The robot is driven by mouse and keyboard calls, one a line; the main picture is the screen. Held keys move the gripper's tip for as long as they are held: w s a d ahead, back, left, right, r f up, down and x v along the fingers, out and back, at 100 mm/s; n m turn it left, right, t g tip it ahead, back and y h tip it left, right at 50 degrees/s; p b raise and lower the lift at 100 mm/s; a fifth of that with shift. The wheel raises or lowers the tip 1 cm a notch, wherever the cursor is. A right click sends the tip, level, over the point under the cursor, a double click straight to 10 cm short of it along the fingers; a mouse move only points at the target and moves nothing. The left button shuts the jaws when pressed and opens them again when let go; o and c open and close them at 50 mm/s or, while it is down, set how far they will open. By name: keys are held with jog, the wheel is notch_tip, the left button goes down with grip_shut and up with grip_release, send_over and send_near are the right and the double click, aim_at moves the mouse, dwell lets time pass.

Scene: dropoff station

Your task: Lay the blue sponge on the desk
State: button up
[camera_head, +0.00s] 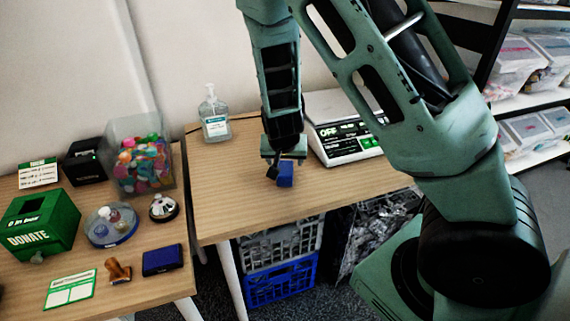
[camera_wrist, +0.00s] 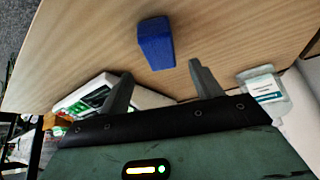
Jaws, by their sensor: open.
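The blue sponge (camera_head: 286,174) is a small blue block on the wooden desk (camera_head: 235,200), just below my gripper (camera_head: 277,166). In the wrist view the sponge (camera_wrist: 156,43) appears to rest on the bare wood, beyond the fingertips and roughly in line with the gap between them. My gripper (camera_wrist: 161,80) is open, its two grey fingers apart with nothing between them. The sponge looks clear of both fingers in the wrist view. In the head view the gripper partly overlaps the sponge.
A scale (camera_head: 345,138) stands right of my gripper and a sanitizer bottle (camera_head: 214,115) behind it to the left. A second, lower table (camera_head: 120,262) holds a green donation box (camera_head: 40,222) and a bin of colourful pieces (camera_head: 143,160). The desk's front left is clear.

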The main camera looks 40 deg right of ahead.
jog(key=s+a+r+n+g+y+p, duration=0.1)
jog(key=s+a+r+n+y, duration=0.25)
jog(key=a, duration=0.55)
jog(key=s+a+r+n+g+y, duration=0.15)
jog(key=s+a+r, duration=0.25)
jog(key=s+a, duration=0.4)
jog(key=s+a+r+n+g, duration=0.1)
jog(key=s+a+r+n, duration=0.2)
jog(key=s+n, duration=0.2)
jog(key=s+a+r+n+g, duration=0.1)
jog(key=s+a+r+n, duration=0.3)
jog(key=s, duration=0.7)
jog(key=shift+s+r+n+h, duration=0.2)
jog(key=shift+n+h, duration=0.1)
jog(key=shift+n, duration=0.4)
notch_tip(320, 180, up, 4)
jog(key=p, duration=0.3)
jog(key=shift+p, duration=0.4)
